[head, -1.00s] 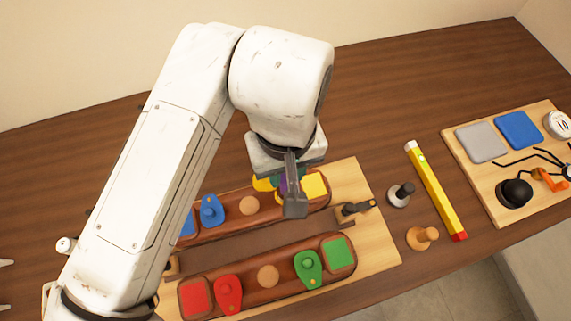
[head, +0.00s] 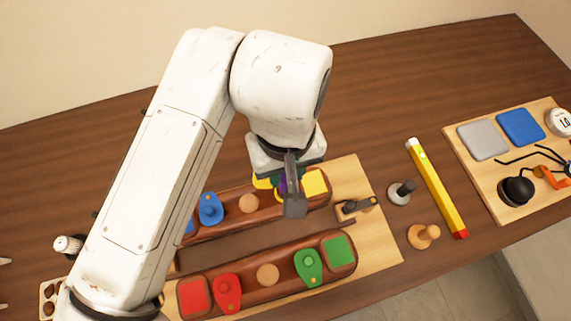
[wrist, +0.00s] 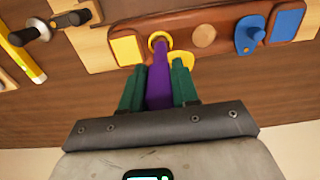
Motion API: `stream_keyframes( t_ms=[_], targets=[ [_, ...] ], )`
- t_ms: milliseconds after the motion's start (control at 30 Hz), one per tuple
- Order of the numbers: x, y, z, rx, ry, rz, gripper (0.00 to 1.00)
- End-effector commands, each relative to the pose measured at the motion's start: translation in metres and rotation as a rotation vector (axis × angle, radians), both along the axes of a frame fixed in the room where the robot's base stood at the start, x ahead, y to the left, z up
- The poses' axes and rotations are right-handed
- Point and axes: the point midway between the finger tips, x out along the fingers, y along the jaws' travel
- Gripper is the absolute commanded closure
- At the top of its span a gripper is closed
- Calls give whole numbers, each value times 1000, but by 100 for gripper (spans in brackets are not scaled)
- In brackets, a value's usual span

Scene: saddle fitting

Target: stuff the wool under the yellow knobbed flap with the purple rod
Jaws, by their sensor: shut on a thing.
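My gripper (wrist: 157,88) has green fingers and is shut on the purple rod (wrist: 159,85), which points away from the wrist. The rod's far end meets a yellow ring (wrist: 158,36) on the far brown saddle panel, beside the yellow square (wrist: 127,50). I cannot tell how deep the tip sits. A rounded yellow piece, seemingly the yellow flap (wrist: 181,62), shows just right of the rod; its knob is not clear. In the head view my gripper (head: 283,187) is over the same end of the panel and mostly hides the flap. I cannot make out any wool.
The far panel also bears a blue knobbed flap (head: 210,209). The near panel has red (head: 228,292) and green (head: 307,268) knobbed flaps. Right of the board are a dark-handled tool (head: 401,192), a wooden knob (head: 423,236) and a yellow bar (head: 436,187).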

Motion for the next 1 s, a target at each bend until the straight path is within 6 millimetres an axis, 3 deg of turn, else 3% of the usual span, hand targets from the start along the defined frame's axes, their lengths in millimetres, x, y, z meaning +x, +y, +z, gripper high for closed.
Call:
stream_keyframes(
  t_ms=[1000],
  targets=[
    [0, 0, -19, 0, 0, 0, 92]
  ],
)
